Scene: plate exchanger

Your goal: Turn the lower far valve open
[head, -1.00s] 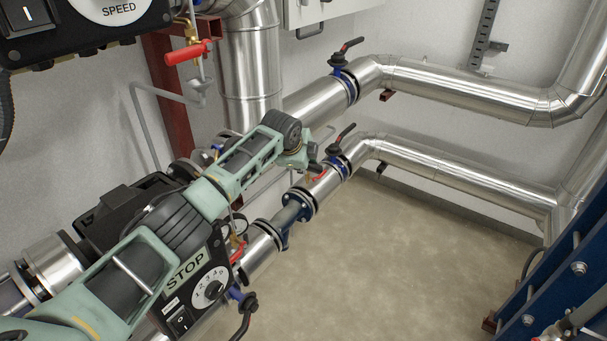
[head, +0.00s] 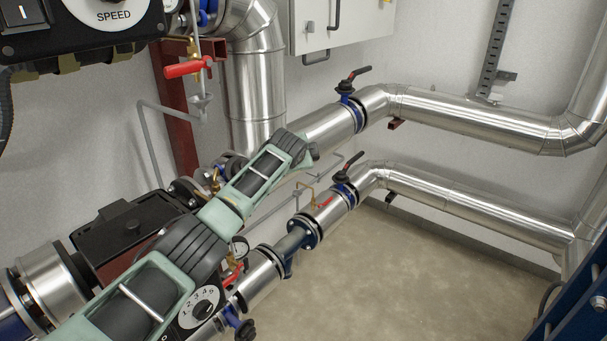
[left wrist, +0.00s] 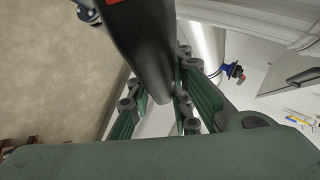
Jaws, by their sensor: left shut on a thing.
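The lower far valve (head: 342,181) sits on the lower silver pipe in the head view. It has a blue body, a black hub and a dark lever with a red tip pointing up and right. I cannot tell which part this is. My right gripper is not in view.
The upper far valve (head: 346,92) is on the upper pipe (head: 460,112). A red-handled small valve (head: 187,68) hangs at upper left. A wall cabinet (head: 330,25) stands at the back. A blue frame (head: 575,305) is at lower right. The floor (head: 400,280) is clear.

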